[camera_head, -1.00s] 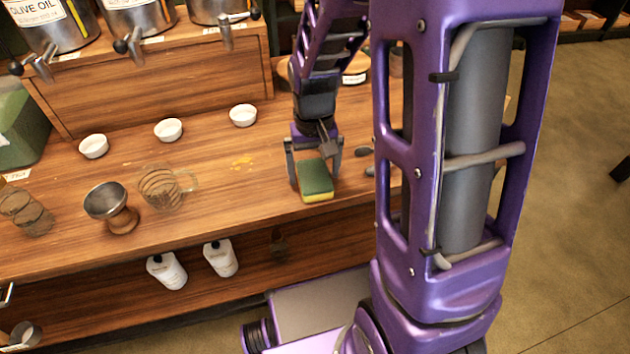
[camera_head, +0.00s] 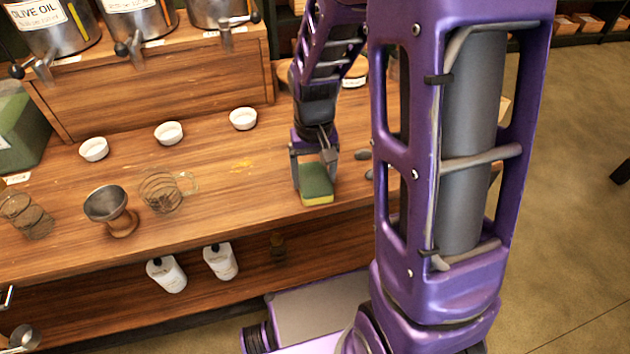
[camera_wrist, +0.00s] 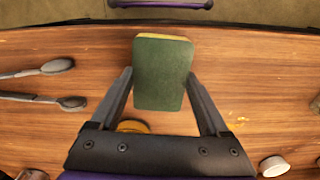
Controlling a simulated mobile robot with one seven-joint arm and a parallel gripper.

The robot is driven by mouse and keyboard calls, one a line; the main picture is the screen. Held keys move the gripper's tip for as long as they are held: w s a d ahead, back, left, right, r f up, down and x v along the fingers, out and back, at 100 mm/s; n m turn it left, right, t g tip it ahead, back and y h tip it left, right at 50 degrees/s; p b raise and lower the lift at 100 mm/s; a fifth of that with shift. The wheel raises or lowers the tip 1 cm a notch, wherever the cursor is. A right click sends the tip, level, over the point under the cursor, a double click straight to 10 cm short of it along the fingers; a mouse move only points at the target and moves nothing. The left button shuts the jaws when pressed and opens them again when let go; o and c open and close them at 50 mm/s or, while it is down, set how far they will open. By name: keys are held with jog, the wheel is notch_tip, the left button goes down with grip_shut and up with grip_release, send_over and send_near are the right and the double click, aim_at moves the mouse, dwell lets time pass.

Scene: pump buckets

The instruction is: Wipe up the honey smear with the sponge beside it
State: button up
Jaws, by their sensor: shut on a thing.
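The sponge (camera_head: 316,184) has a green top and a yellow underside. My gripper (camera_head: 314,172) is shut on it, one finger at each side, near the front edge of the wooden counter. In the wrist view the sponge (camera_wrist: 163,72) sits between the fingertips (camera_wrist: 160,85), its green face toward the camera. I cannot tell whether its underside touches the wood. The honey smear (camera_head: 242,165) is a small amber patch on the counter, left of the gripper and apart from the sponge. The smear also shows in the wrist view (camera_wrist: 238,122) at lower right.
Several small white bowls (camera_head: 243,118) stand behind the smear. A glass mug (camera_head: 168,190) and a metal funnel (camera_head: 110,205) stand to the left. Two dark spoon-like utensils (camera_wrist: 58,66) lie beside the sponge in the wrist view. The wood around the smear is clear.

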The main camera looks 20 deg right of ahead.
aim_at(313, 178)
jog(key=shift+r+p, duration=2.1)
jog(key=shift+r, duration=0.45)
jog(key=shift+a, duration=0.1)
